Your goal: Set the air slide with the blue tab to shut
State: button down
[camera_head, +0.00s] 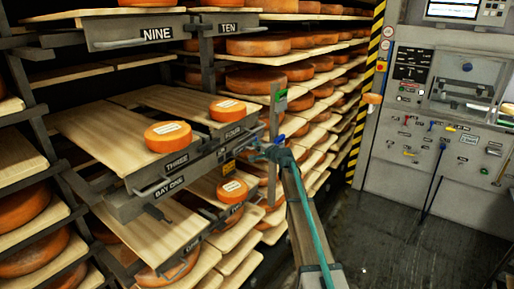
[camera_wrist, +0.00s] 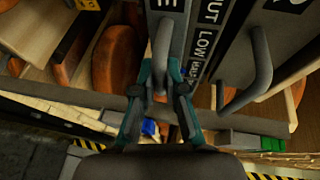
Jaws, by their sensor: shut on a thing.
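My gripper (camera_head: 263,152) is at the right end of the shelf rail in the head view. In the wrist view its teal fingers (camera_wrist: 159,92) are closed around the lower end of a grey bar-like handle (camera_wrist: 162,45). The handle stands beside a dark plate with a white-lettered label strip (camera_wrist: 207,40), on which "UT" and "LOW" can be read; the rest is partly hidden. A blue piece, likely the blue tab (camera_wrist: 150,128), shows behind and between the fingers. Blue also shows by the gripper in the head view (camera_head: 280,138). The slide's exact setting cannot be read.
A second grey handle (camera_wrist: 258,70) is close on the right, with a green block (camera_wrist: 250,141) below. In the head view a green piece (camera_head: 281,100) sits on the upright post. Cheese wheels (camera_head: 168,136) rest on boards at left; a control panel (camera_head: 440,110) stands right.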

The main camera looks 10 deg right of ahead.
aim_at(238, 153)
jog(key=s+a+b, duration=0.1)
jog(key=s+a, duration=0.2)
jog(key=s+a+b, duration=0.1)
jog(key=s+a, duration=0.3)
jog(key=shift+s+a+b, duration=0.15)
jog(key=shift+s+b, duration=0.1)
jog(key=shift+b, duration=0.15)
jog(key=shift+f, duration=0.1)
jog(key=c, duration=1.2)
grip_release()
jog(key=shift+s, duration=0.1)
